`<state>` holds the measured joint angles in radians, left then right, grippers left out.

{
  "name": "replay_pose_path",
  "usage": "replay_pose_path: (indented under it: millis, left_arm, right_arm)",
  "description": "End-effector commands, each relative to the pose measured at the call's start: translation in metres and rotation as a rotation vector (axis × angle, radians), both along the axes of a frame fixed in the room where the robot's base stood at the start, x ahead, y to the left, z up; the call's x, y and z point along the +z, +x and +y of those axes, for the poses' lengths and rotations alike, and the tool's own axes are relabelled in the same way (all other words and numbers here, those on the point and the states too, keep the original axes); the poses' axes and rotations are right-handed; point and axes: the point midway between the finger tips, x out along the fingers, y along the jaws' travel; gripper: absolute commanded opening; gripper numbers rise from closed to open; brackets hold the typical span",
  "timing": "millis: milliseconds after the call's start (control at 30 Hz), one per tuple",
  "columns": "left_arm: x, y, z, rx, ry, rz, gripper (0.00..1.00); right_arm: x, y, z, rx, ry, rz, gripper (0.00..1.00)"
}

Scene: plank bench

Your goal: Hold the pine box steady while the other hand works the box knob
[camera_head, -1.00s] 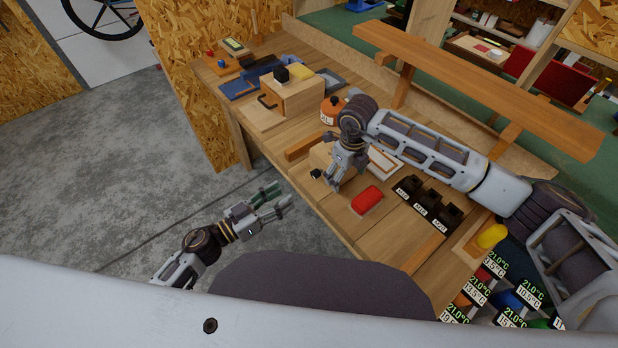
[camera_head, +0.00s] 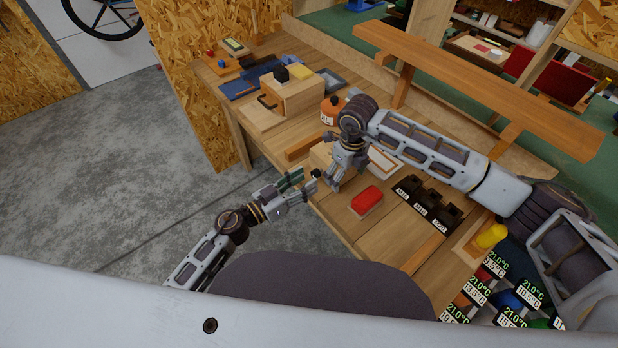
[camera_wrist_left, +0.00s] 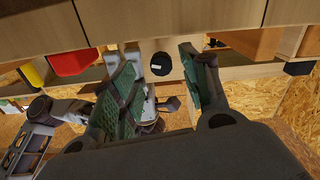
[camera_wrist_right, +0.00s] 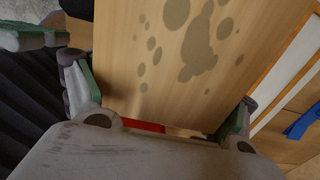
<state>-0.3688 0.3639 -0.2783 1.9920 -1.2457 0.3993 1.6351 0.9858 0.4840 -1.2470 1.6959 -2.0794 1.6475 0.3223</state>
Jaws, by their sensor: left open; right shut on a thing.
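The pine box (camera_head: 321,154) sits near the bench's front edge, partly hidden by my right gripper (camera_head: 338,176). That gripper is shut on the box; in the right wrist view the pale, dark-spotted box (camera_wrist_right: 190,60) fills the space between its fingers. The small black box knob (camera_head: 316,173) faces the front edge. My left gripper (camera_head: 299,182) is open, just in front of the knob. In the left wrist view the round knob (camera_wrist_left: 161,64) shows between its green-padded fingers, with no contact visible.
A red block (camera_head: 366,200) and black labelled holders (camera_head: 428,204) lie to the right of the box. A wooden strip (camera_head: 303,146) and an orange canister (camera_head: 331,110) are beyond it. A larger wooden box (camera_head: 290,97) stands farther back. Open floor lies left of the bench.

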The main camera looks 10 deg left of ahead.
Motion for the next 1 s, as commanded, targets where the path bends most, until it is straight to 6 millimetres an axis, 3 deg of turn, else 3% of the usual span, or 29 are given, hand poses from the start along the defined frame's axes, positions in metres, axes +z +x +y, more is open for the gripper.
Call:
replay_pose_path:
  millis: [33,300,700,1000]
  left_arm:
    - [-0.001,0.004,-0.003,0.001,-0.001,-0.001,0.46]
    - [-0.001,0.014,-0.014,0.0,-0.001,0.001,0.46]
    - [-0.001,0.016,-0.016,0.0,0.0,0.0,0.46]
    - [-0.001,0.016,-0.016,0.0,0.0,0.0,0.07]
  right_arm:
    - [-0.011,-0.005,-0.003,-0.001,-0.011,0.017,0.54]
    - [-0.011,-0.005,-0.003,-0.001,-0.011,0.017,0.54]
    - [-0.011,-0.005,-0.003,-0.001,-0.011,0.017,0.54]
    - [-0.011,-0.005,-0.003,-0.001,-0.012,0.016,0.54]
